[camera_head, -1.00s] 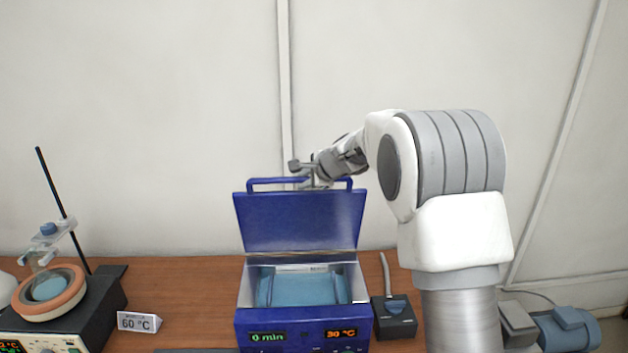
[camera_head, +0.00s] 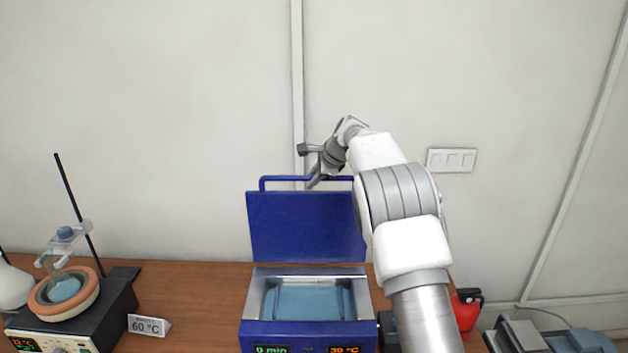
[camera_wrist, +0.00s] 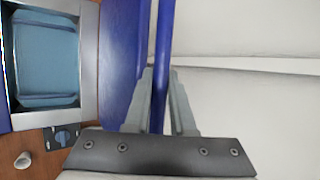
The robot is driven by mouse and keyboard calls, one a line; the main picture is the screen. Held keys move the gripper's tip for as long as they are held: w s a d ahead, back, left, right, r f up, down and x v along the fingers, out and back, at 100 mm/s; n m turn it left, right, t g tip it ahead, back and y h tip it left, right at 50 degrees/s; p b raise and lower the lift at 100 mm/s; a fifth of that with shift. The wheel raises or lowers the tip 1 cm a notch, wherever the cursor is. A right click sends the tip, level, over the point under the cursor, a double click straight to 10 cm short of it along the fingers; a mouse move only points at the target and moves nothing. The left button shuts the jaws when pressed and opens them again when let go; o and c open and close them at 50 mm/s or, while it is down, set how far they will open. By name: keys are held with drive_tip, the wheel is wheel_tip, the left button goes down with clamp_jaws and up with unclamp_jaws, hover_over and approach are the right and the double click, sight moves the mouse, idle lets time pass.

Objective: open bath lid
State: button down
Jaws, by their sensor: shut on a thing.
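The blue water bath (camera_head: 257,330) stands on the bench with its lid (camera_head: 305,228) swung up, roughly upright behind the basin. Pale blue water (camera_head: 308,301) shows in the open basin, which is also in the wrist view (camera_wrist: 45,55). My gripper (camera_head: 316,182) is at the lid's top edge, shut on the blue lid handle (camera_head: 275,180). In the wrist view the handle bar (camera_wrist: 164,40) runs between the two grey fingers of my gripper (camera_wrist: 160,85). The lid (camera_wrist: 122,60) lies just left of them there.
A black-based heater (camera_head: 105,310) with a stand and dish is at left, beside a "60 °C" sign (camera_head: 149,325). A red object (camera_head: 466,312) is partly behind my arm. The wall is close behind the lid. Bench between sign and bath is clear.

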drive_tip(key=shift+w+f, duration=0.1)
drive_tip(key=shift+w, duration=0.4)
drive_tip(key=c, duration=0.8)
unclamp_jaws()
drive_tip(key=shift+o, duration=0.2)
drive_tip(key=shift+d, duration=0.1)
drive_tip(key=b+v, duration=0.3)
drive_tip(key=v, duration=1.4)
drive_tip(key=shift+r, duration=0.45)
